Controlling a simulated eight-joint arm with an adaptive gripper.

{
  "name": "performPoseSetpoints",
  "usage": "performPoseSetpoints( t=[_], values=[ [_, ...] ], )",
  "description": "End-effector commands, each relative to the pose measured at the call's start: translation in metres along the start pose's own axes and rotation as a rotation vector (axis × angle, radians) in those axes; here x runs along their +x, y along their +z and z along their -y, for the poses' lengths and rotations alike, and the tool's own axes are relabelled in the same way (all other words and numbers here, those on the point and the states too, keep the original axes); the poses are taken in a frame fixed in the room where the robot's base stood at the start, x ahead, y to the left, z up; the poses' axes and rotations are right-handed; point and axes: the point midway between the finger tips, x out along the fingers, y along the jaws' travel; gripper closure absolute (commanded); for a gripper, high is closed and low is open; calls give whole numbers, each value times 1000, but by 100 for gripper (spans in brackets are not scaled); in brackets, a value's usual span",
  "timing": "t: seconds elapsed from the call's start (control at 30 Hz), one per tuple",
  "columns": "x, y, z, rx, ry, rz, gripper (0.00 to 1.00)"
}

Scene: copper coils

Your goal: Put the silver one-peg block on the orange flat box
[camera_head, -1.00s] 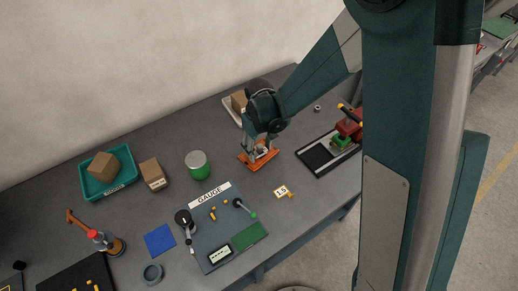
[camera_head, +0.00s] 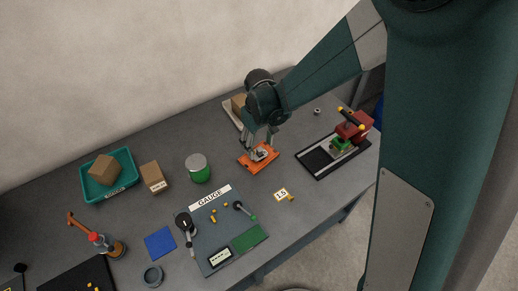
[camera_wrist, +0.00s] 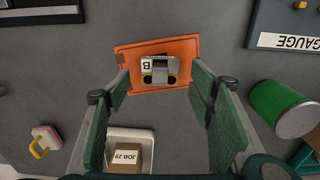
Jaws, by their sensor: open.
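The orange flat box (camera_head: 246,162) lies on the grey table, below my gripper (camera_head: 259,143); the box also shows in the wrist view (camera_wrist: 186,48). The silver block (camera_head: 262,154) sits on top of the box. In the wrist view the silver block (camera_wrist: 159,66) lies near the middle of the box, with a letter B label on it. My gripper (camera_wrist: 159,84) is open, its fingers spread on both sides of the block with gaps, and it holds nothing. The peg on the block is hard to make out.
A white tray with a cardboard box (camera_head: 238,103) stands behind my gripper. A black tray with a red and green device (camera_head: 352,128) is at the right. A green can (camera_head: 198,168) and the gauge board (camera_head: 225,232) are at the left and front.

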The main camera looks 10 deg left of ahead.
Motion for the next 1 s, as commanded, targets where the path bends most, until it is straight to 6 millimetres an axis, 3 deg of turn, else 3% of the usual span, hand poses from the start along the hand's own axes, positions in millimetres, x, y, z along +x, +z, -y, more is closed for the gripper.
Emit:
performPoseSetpoints(
  t=[0.5, 1.0],
  values=[
    [-66, 0, 0, 0, 0, 0, 47],
    [-78, 0, 0, 0, 0, 0, 47]
  ],
)
